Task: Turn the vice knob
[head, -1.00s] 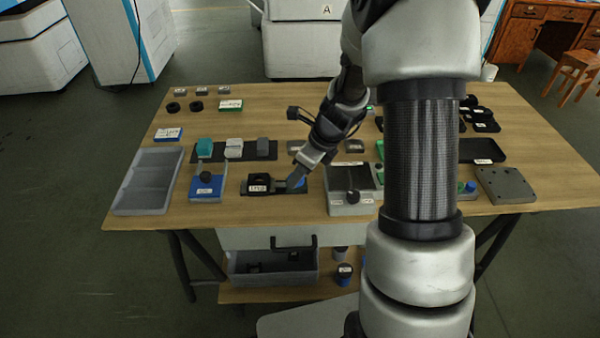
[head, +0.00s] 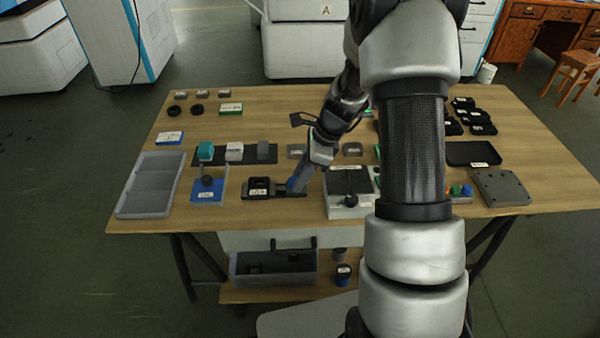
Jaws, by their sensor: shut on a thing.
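The vice (head: 259,188) is a small dark block with a white label on a dark base, near the front edge of the wooden table. The fingertips themselves are small and hard to make out.
A grey box with a black knob (head: 350,200) stands close to the right of the vice. A blue-based device (head: 209,194) and a grey tray (head: 150,187) stand to the left. A dark mat (head: 221,153) with several blocks lies behind.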

